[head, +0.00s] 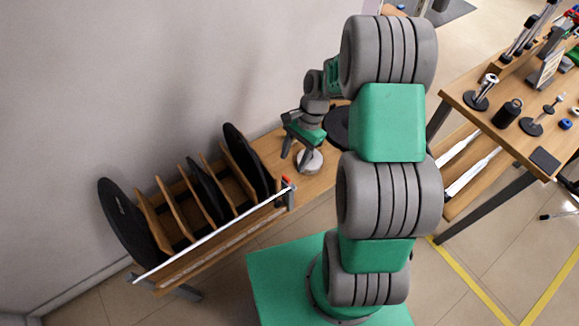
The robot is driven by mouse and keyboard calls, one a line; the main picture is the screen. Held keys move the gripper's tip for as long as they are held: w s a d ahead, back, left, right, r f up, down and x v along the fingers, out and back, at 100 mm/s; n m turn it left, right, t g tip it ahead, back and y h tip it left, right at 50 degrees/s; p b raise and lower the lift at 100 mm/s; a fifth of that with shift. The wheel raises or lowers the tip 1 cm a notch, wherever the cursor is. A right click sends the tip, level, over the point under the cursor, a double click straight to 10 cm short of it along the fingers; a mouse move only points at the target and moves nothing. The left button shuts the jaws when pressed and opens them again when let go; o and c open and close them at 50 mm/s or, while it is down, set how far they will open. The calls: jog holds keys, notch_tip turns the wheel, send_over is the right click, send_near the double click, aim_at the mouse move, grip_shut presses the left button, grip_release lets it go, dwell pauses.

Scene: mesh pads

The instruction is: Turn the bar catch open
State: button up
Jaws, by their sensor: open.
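A wooden rack (222,252) stands against the wall at the left. A long pale bar (215,235) runs across its front, from the lower left to a post at its right end. A small orange-red catch (287,181) sits at that right end, by the bar's tip. My gripper (295,157) is open, pointing down, a little behind and above the catch in the picture. It looks apart from the catch, and nothing shows between its fingers. My arm hides part of the bench behind it.
Several black round pads (127,226) stand on edge in the rack between wooden dividers. A pale round disc (309,160) lies on the wooden bench (319,181) close to my gripper. A workbench (500,118) with tools stands at the right. Tiled floor lies between.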

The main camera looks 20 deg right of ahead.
aim_at(287, 177)
jog(key=x, duration=0.7)
grip_shut()
dwell(0.4)
